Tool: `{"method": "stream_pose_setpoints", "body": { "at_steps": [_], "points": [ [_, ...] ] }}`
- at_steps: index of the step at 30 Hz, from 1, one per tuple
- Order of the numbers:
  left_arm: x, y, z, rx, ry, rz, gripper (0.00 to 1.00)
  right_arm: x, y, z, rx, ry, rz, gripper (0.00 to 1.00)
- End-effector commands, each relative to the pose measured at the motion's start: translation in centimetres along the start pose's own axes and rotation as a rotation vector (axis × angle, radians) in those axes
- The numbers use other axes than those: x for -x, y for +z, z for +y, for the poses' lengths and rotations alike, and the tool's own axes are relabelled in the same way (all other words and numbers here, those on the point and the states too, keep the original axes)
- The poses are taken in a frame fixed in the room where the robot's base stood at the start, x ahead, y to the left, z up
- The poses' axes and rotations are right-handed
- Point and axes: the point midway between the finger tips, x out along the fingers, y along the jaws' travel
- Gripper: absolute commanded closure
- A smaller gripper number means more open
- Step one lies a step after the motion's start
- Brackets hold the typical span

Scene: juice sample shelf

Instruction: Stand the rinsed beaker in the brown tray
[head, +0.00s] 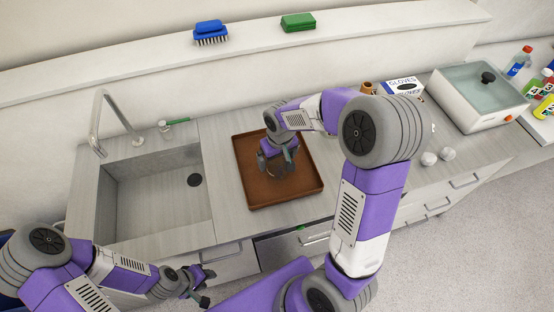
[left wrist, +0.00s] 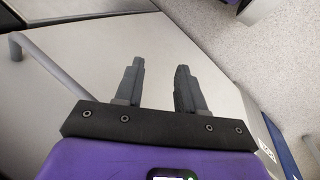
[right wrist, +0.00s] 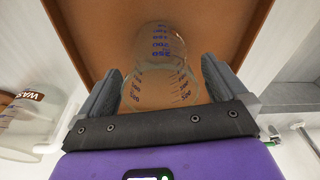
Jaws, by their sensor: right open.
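The brown tray (head: 307,184) lies on the counter right of the sink. A clear glass beaker (right wrist: 160,70) with blue and dark volume marks is in the right wrist view, in the tray, between the fingers of my right gripper (right wrist: 160,90). In the head view the beaker (head: 279,166) is partly hidden by my right gripper (head: 279,158). The right gripper is open around the beaker, with its fingers on either side. My left gripper (head: 203,285) is low in front of the counter; in the left wrist view its fingers (left wrist: 157,88) are apart with nothing between them.
The sink (head: 160,190) with its tap (head: 110,122) is left of the tray. A glove box (head: 403,88), a lidded bath (head: 480,97) and several bottles stand right. A blue brush (head: 210,33) and green sponge (head: 298,22) are on the ledge.

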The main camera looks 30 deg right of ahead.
Motion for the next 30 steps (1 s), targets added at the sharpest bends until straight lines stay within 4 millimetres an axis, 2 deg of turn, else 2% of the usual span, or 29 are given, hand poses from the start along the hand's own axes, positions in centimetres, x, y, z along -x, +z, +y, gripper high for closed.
{"method": "stream_pose_setpoints", "body": {
  "at_steps": [1,6,12,18,30],
  "points": [
    [0.4,0.0,0.1,0.000,0.000,0.000,0.61,1.4,-0.1,0.0,0.001,-0.001,0.007,0.01],
    [1.0,0.1,0.4,0.000,0.000,0.000,0.61,5.2,-0.1,0.0,0.000,-0.001,0.006,0.01],
    [1.6,0.1,0.6,0.000,0.000,0.000,0.61,8.6,-0.1,0.0,0.001,-0.001,0.004,0.01],
    [1.7,0.1,0.6,0.000,0.000,0.000,0.61,9.9,0.0,0.0,0.000,-0.001,0.000,0.01],
    [1.7,0.1,0.6,0.000,0.000,0.000,0.61,9.9,0.0,0.0,0.000,0.000,0.000,0.01]
  ]
}}
